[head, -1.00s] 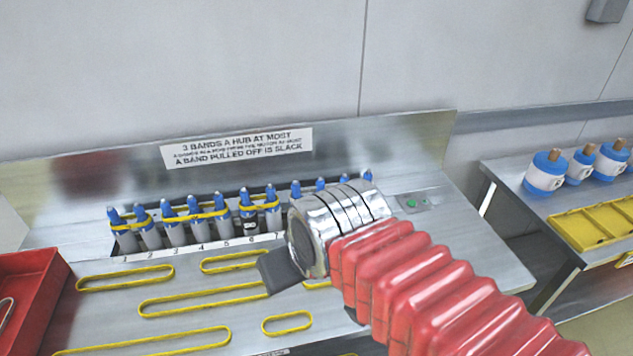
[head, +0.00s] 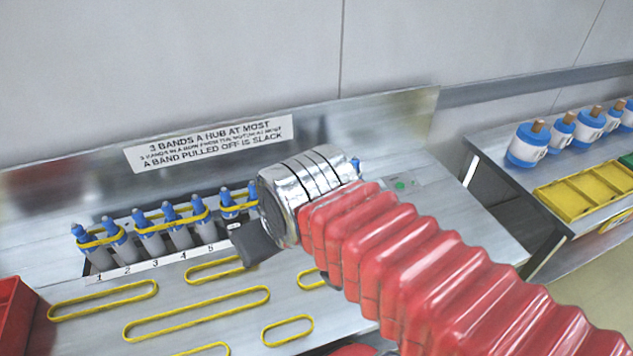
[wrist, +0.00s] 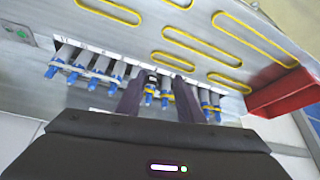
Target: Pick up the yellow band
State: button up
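Several yellow bands lie flat on the steel bench, among them a long one (head: 196,327) in the middle and a shorter one (head: 104,314) at left. Other yellow bands are looped around blue-tipped grey hubs (head: 150,237) in a numbered row. My gripper (wrist: 160,84) is open in the wrist view, its two dark fingers apart over the hub row. Banded hubs (wrist: 150,97) show between and just beyond the fingers, with no band clearly held. In the head view my arm hides the right part of the row and most of the gripper.
A red tray (head: 12,318) stands at the bench's left end. A sign (head: 210,143) is on the backsplash. A side bench at right holds blue-and-white pots (head: 527,146) and a yellow divided tray (head: 578,196). The bench right of the arm is mostly clear.

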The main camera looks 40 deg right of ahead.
jog(key=shift+o, duration=1.4)
jog(key=shift+w+d+r, duration=0.15)
jog(key=shift+w+r, duration=0.1)
jog(key=shift+w, duration=0.05)
jog(key=shift+o, duration=1.4)
jog(key=w+d+r+m+g, duration=0.1)
jog(key=w+d+r+m, duration=0.2)
jog(key=w+d+m, duration=0.2)
jog(key=w+m, duration=0.1)
jog(key=w, duration=0.1)
jog(key=shift+w+r+g+h, duration=0.25)
jog(key=shift+w+g+h, duration=0.05)
jog(key=shift+w, duration=0.05)
jog(key=w+d+f+m+g, duration=0.2)
jog(key=w+d+m, duration=0.5)
jog(key=d, duration=0.4)
jog(key=w+d+f+m+g, duration=0.2)
jog(key=w+d+f+m, duration=0.2)
jog(key=w+d+m, duration=0.4)
jog(key=w+d, duration=0.2)
jog(key=d, duration=0.1)
jog(key=shift+f, duration=0.25)
jog(key=shift+f, duration=0.1)
notch_tip(320, 180, down, 8)
jog(key=shift+f, duration=0.25)
